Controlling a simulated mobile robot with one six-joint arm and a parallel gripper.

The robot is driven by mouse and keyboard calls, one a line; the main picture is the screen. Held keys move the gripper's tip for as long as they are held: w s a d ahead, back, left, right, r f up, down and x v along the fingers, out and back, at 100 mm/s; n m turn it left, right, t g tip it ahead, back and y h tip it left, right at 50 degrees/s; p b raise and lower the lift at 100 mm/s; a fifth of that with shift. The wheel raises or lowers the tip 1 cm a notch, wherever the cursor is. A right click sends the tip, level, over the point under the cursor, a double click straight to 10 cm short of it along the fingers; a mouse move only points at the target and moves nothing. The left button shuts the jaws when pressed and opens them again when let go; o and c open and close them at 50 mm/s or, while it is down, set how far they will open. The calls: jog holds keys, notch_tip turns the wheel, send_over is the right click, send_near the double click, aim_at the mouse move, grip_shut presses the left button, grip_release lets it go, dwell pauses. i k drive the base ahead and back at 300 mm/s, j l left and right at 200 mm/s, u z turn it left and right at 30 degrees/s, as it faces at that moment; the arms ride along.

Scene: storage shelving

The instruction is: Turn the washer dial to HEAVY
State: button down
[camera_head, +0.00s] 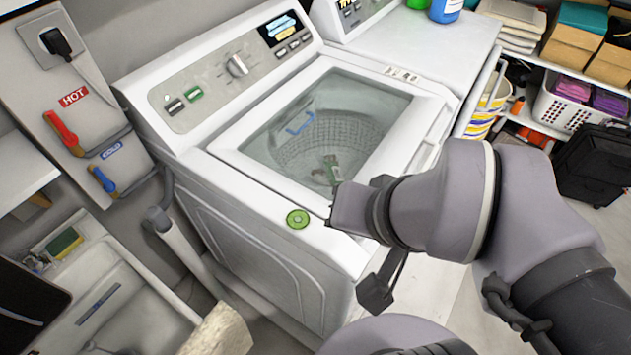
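The washer (255,265) is a white top-loader with a grey control panel (190,95) along its back. The dial (236,66) is a pale round knob with a raised grip, near the middle of the panel. The marks around it are too small to read, so its setting cannot be told. My gripper (333,205) is over the washer's front edge, well apart from the dial, toward the lower right. Its fingers are mostly hidden by my wrist, and I cannot tell whether they are open or shut. Nothing touches the dial.
The glass washer lid (365,95) appears closed, with the drum visible through it. Hot and cold taps (62,130) and a sink (130,310) are left. Another white machine (430,40) stands right.

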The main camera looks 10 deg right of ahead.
aim_at(237, 68)
jog(key=k+l+u, duration=0.2)
jog(key=l, duration=0.2)
jog(key=i+l+u, duration=0.1)
jog(key=l+u, duration=0.25)
jog(key=l, duration=0.45)
jog(key=l+u, duration=0.35)
jog(key=l, duration=0.4)
jog(key=k+l+u, duration=0.15)
jog(key=l+u, duration=0.2)
jog(key=l, duration=0.4)
jog(key=i+l+u, duration=0.65)
jog(key=l, duration=0.25)
